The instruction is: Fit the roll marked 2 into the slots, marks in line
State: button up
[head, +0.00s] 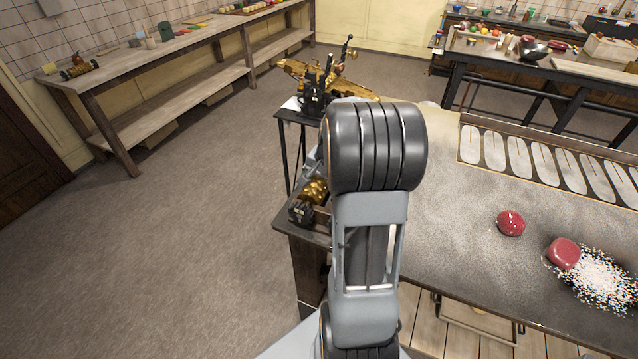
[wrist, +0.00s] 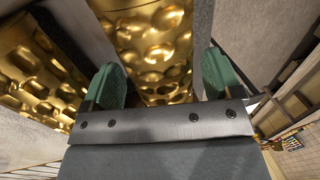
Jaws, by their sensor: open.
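In the wrist view a brass roll with a dimpled surface (wrist: 150,35) lies between the two green fingertips of my gripper (wrist: 162,78). The fingers are apart, and I cannot tell whether either touches the roll. A second dimpled brass roll (wrist: 35,65) is to the left, beyond a grey bar. In the head view a brass roll (head: 315,190) with a dark block at its end sits at the table's left corner, partly behind my arm. A dark machine with brass parts (head: 315,97) stands on a small stand behind. I cannot read a 2 or see the marks.
The grey worktable (head: 440,215) holds a red round piece (head: 511,223), another red piece (head: 564,253) and white crumbs (head: 603,282). A row of pale oval shapes (head: 520,157) lies along its back. A long bench (head: 150,65) stands at left; the floor between is clear.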

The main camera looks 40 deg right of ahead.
jog(key=shift+f, duration=0.5)
jog(key=shift+c, duration=0.3)
grip_shut()
jog(key=shift+w+r, duration=0.15)
dwell(0.3)
